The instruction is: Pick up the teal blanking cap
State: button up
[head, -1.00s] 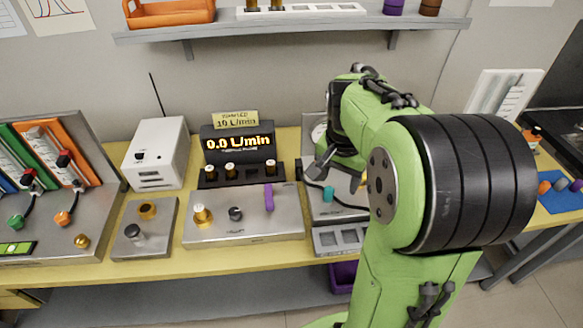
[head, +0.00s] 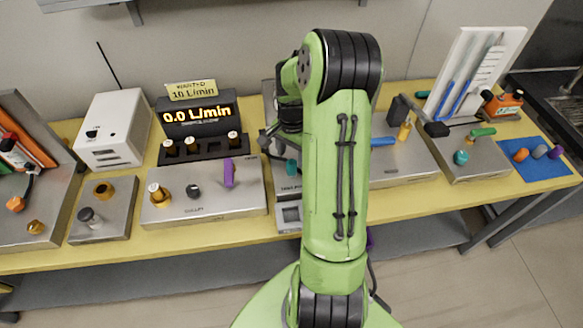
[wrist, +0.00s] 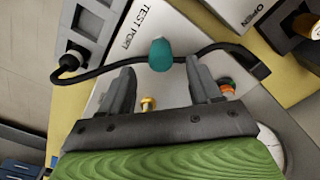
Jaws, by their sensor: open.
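The teal blanking cap (wrist: 161,54) shows in the wrist view on the grey test port panel (wrist: 130,70), near the printed TEST PORT label. It also shows in the head view (head: 292,167), just left of my arm. My gripper (wrist: 160,68) is open and empty, its two dark fingers on either side of the cap's near end. The cap sits around and slightly beyond the fingertips; I cannot tell how far below them. In the head view the gripper (head: 270,140) is partly hidden by my arm.
A black hose (wrist: 100,68) curves across the panel beside the cap. A brass fitting (wrist: 148,103) and an orange-and-teal part (wrist: 226,87) lie near the fingers. A flow readout (head: 198,115) stands to the left. Another teal knob (head: 461,157) is on the right panel.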

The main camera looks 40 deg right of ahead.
aim_at(292, 162)
notch_tip(292, 162, down, 5)
jog(key=shift+f+b, duration=0.15)
jog(key=shift+b, duration=0.25)
jog(key=c, duration=1)
notch_tip(292, 162, up, 10)
jog(key=shift+r+p, duration=0.1)
jog(key=shift+p, duration=0.75)
